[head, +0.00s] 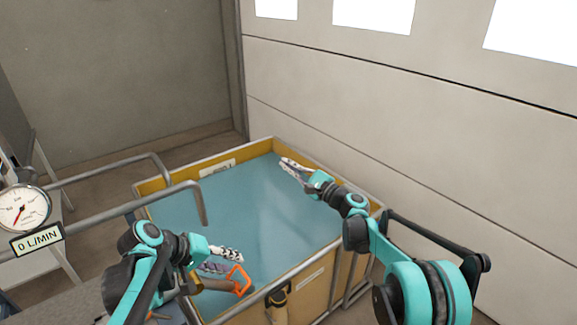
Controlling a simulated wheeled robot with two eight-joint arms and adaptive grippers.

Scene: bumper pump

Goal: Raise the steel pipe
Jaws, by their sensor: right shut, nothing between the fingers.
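Two grey steel pipes come in from the left. The nearer steel pipe (130,208) bends down at its right end, over the blue-green water. The farther steel pipe (108,168) bends down near the tank's left wall. I cannot tell which one the task means. My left gripper (228,256) is low over the near left part of the tank, below and right of the nearer pipe's end and apart from it; its finger gap is unclear. My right gripper (289,165) is shut and empty near the tank's far right corner, well away from both pipes.
The yellow-walled tank (317,291) of water has a metal rim. An orange handle-like part (239,280) and a brown cylinder (217,285) sit beside my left gripper. A round gauge (22,208) reads 0 L/MIN. A panelled wall (400,130) rises behind the tank.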

